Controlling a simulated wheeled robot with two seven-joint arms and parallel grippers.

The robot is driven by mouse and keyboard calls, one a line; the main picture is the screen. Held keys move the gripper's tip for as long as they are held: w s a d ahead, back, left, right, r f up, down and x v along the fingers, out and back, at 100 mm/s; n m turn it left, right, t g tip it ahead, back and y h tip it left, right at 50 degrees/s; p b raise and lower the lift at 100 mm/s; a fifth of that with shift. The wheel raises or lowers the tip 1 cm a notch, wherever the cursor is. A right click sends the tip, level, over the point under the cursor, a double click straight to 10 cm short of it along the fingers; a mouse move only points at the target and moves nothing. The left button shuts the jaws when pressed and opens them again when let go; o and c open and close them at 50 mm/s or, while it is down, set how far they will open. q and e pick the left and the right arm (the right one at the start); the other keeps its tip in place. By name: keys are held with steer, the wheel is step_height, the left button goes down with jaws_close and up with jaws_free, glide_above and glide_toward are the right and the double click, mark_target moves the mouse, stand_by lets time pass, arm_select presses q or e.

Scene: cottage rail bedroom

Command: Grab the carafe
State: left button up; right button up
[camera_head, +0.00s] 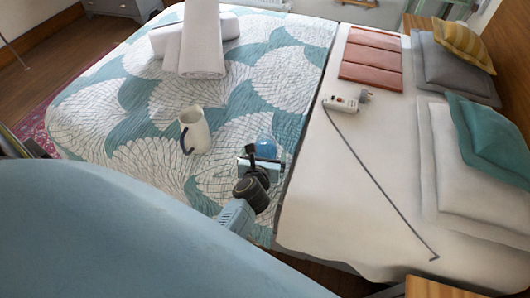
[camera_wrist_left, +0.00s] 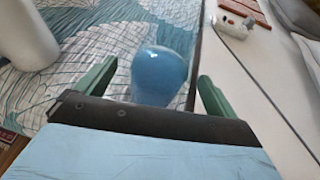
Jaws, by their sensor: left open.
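A blue, glassy, rounded vessel, which looks like the carafe (camera_head: 265,146), stands on the patterned bedspread near the middle of the bed. It also shows in the left wrist view (camera_wrist_left: 160,70), between the two green fingers, with its lower part hidden by the gripper body. My left gripper (camera_head: 260,160) is open, with a finger on either side of the carafe in the wrist view. I see a gap at each side, and cannot tell how deep the carafe sits between the fingers. My right gripper is not in view.
A white pitcher (camera_head: 195,130) with a dark handle stands left of the carafe. Rolled white towels (camera_head: 200,45) lie further back. A power strip (camera_head: 341,103) with a cord, reddish folded panels (camera_head: 371,58) and pillows (camera_head: 470,150) lie on the white right side.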

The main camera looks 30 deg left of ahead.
arm_select(q)
steer(key=x, duration=0.3)
steer(key=shift+b, duration=0.3)
steer(key=c, duration=1.6)
steer(key=shift+r, duration=0.1)
steer(key=shift+r, duration=0.1)
